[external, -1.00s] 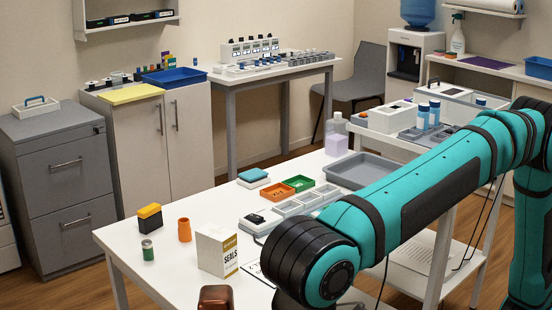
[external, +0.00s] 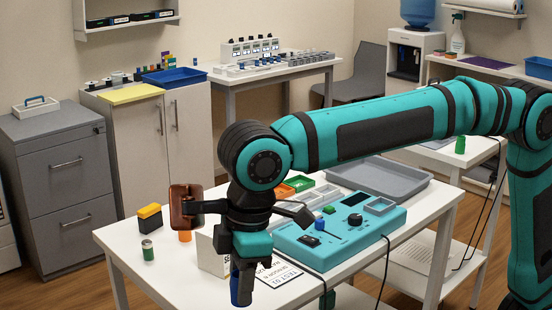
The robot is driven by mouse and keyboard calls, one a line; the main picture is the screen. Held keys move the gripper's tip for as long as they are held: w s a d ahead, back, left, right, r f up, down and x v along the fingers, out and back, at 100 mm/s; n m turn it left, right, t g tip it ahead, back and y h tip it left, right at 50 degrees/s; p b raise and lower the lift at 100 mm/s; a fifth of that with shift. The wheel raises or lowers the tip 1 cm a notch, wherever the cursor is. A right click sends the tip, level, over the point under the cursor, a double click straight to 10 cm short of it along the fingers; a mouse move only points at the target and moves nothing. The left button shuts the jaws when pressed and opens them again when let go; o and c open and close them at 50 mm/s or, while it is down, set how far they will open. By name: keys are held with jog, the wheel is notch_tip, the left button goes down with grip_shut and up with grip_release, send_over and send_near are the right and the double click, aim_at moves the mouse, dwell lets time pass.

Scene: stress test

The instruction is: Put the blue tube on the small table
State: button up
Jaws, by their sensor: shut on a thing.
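My gripper (external: 240,283) points down in front of the near edge of the front white table (external: 130,235). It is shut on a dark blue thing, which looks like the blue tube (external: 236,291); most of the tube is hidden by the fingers. The tube hangs clear of any surface, as far as this view shows. I cannot tell which table is the small table. A back table (external: 232,80) with grey legs and a side table (external: 440,152) at the right, partly behind my arm, are in view.
The front table carries a teal device (external: 300,243), a grey tray (external: 400,182), a green-banded can (external: 147,250) and a black-and-yellow block (external: 149,217). A carton (external: 208,255) stands close behind my gripper. A green cylinder (external: 460,144) stands on the side table.

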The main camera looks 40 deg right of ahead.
jog(key=w+d+m, duration=0.6)
jog(key=w+d, duration=2)
jog(key=d, duration=0.5)
jog(key=w+d+m, duration=0.2)
jog(key=d, duration=1.4)
jog(key=w+d+m, duration=0.3)
jog(key=d, duration=1.3)
jog(key=shift+t+h, duration=0.4)
jog(key=shift+d+f, duration=0.2)
jog(key=shift+f, duration=7.6)
jog(key=shift+f, duration=0.15)
jog(key=o, duration=1)
jog(key=shift+c, duration=0.2)
